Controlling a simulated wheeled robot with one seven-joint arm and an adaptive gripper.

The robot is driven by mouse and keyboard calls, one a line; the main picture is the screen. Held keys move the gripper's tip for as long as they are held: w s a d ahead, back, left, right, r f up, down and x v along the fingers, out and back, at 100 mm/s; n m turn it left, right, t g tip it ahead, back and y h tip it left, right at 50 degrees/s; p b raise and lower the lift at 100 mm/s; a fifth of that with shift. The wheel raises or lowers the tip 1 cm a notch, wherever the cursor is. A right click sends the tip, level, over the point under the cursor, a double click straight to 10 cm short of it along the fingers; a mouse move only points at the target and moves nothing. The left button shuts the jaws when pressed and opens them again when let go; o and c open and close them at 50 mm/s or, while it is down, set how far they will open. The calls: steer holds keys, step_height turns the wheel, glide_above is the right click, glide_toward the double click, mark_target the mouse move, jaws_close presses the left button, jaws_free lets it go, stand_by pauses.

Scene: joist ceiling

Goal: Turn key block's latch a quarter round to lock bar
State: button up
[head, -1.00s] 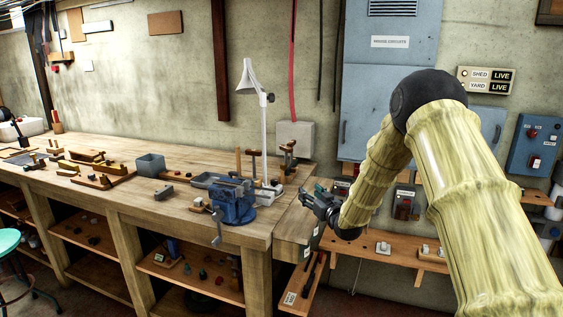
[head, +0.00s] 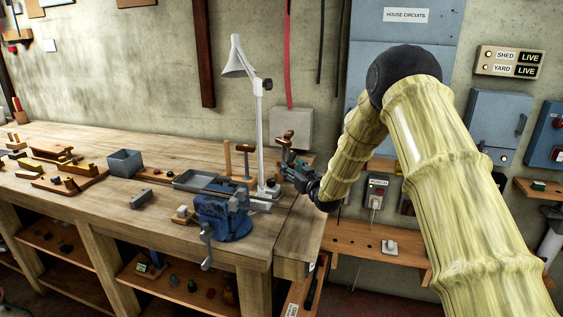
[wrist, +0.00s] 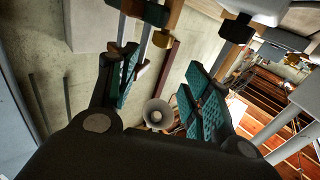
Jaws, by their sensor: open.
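A blue vise (head: 222,212) is clamped near the bench corner. A white desk lamp (head: 260,130) stands close beside my gripper; its shade (wrist: 157,113) shows between the fingers. A grey tray (head: 200,181) lies behind the vise. Wall boxes and a shelf (head: 370,247) are at right.

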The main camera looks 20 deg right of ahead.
steer(key=w, duration=0.2)
steer(key=w+f, duration=0.1)
steer(key=w, duration=0.1)
steer(key=w+a+p, duration=0.1)
steer(key=w, duration=0.2)
steer(key=shift+w+f, duration=0.1)
steer(key=shift+f, duration=0.3)
steer(key=shift+w+d+r, duration=0.1)
steer(key=shift+w, duration=0.2)
steer(key=shift+w+a, duration=0.35)
steer(key=shift+w, duration=0.15)
steer(key=shift+s+d+r, duration=0.1)
steer(key=shift+r, duration=0.05)
steer(key=shift+s+r, duration=0.1)
steer(key=c, duration=1)
steer(key=shift+c, duration=0.2)
